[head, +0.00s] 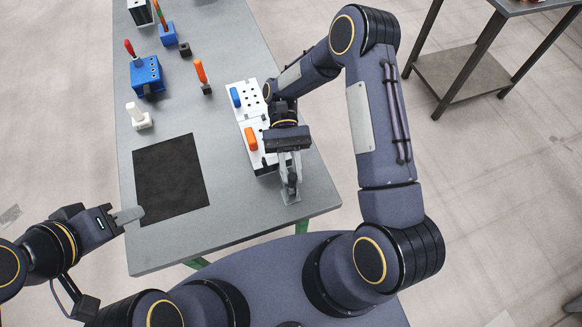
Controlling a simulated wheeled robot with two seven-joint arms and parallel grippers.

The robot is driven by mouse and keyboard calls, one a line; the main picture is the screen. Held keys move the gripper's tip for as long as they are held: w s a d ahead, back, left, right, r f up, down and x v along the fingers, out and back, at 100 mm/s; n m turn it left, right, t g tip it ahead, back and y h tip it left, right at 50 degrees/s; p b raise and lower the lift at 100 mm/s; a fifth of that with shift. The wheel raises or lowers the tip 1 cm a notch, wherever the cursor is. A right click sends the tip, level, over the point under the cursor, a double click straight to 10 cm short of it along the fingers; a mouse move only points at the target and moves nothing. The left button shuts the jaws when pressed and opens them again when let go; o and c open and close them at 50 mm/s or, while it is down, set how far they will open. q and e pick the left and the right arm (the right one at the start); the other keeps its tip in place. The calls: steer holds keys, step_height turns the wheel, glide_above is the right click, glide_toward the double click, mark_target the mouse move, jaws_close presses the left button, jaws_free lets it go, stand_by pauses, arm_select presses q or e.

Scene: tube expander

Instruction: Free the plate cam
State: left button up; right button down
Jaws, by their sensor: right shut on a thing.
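The white plate with dark holes (248,92) lies on the grey table, with a blue handle (235,97) and an orange handle (251,139) on it. My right gripper (290,178) points down at the near end of this plate. It is shut on a small grey part, which appears to be the plate cam (291,192), by the table's right edge. The fingers and wrist hide most of that part and some of the plate. My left gripper (136,215) is empty beside the black mat, seen from the side; its finger gap does not show.
A black mat (170,178) lies on the near left of the table (225,215). Beyond it stand a white piece (138,117), a blue block with a red handle (147,76) and an orange-handled tool (202,75). Another table (470,75) stands at the upper right.

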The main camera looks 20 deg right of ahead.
steer(key=c, duration=1.3)
jaws_free()
steer(key=p+v, duration=0.1)
steer(key=v, duration=0.7)
steer(key=shift+f, duration=0.1)
